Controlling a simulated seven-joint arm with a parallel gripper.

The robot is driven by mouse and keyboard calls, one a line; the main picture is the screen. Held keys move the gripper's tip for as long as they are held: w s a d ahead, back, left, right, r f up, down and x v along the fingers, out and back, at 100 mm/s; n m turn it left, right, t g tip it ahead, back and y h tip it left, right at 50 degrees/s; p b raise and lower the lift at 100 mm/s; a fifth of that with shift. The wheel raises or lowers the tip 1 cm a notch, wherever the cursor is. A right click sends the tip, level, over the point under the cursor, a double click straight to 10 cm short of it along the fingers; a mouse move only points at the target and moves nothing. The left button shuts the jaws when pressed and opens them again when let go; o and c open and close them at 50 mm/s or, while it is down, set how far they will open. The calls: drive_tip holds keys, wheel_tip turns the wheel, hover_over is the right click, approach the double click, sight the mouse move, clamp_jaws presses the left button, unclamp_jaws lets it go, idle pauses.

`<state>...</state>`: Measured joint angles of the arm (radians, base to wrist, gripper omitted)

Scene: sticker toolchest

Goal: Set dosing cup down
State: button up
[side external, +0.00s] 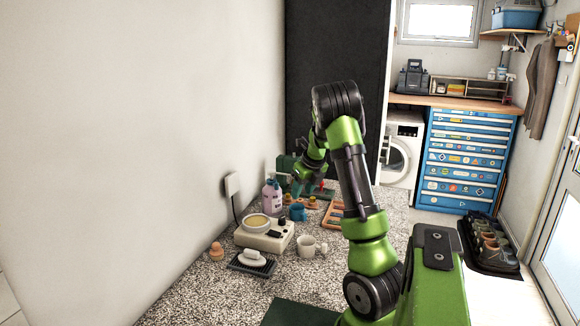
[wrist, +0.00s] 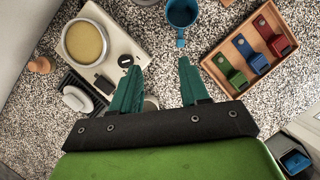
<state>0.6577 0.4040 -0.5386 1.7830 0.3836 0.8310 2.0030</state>
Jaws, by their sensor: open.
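My gripper (wrist: 160,66) is open, with its two teal fingers apart and nothing between them but speckled counter in the wrist view. I cannot tell for sure which thing is the dosing cup. A blue cup (wrist: 182,14) with a handle stands upright beyond the fingertips, apart from them; it also shows in the side view (side external: 297,213). A white mug (side external: 306,246) stands on the counter; in the wrist view it is mostly hidden behind the left finger. A lavender bottle (side external: 271,199) stands behind the blue cup.
A cream appliance (side external: 264,236) with a yellow-filled bowl (wrist: 85,42) stands left. A white bar (wrist: 77,98) lies on a black rack. A wooden tray (wrist: 236,72) holds red, blue and green pieces at right. A small orange-brown object (side external: 216,251) sits near the wall.

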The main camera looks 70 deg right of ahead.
drive_tip(key=w+a+r+n+t+y, duration=0.1)
drive_tip(key=w+a+r+n, duration=0.2)
drive_tip(key=a+n, duration=0.45)
drive_tip(key=w+a+r+n+t+y, duration=0.1)
drive_tip(key=w+a+r+n, duration=0.3)
drive_tip(key=a, duration=0.6)
drive_tip(key=w+a+r+n+t+y, duration=0.1)
drive_tip(key=a+r+n, duration=0.1)
drive_tip(key=a+n, duration=0.6)
drive_tip(key=s+a+n+y, duration=0.1)
drive_tip(key=s+a+n, duration=0.4)
drive_tip(key=a+n, duration=0.4)
drive_tip(key=s+a+r+n, duration=0.1)
drive_tip(key=s+a+n, duration=0.3)
drive_tip(key=a+n, duration=0.6)
drive_tip(key=shift+s+r+t+y, duration=0.25)
drive_tip(key=shift+s+t+y, duration=0.05)
drive_tip(key=shift+s+y, duration=0.1)
drive_tip(key=shift+w+a+n, duration=0.1)
drive_tip(key=shift+n, duration=0.15)
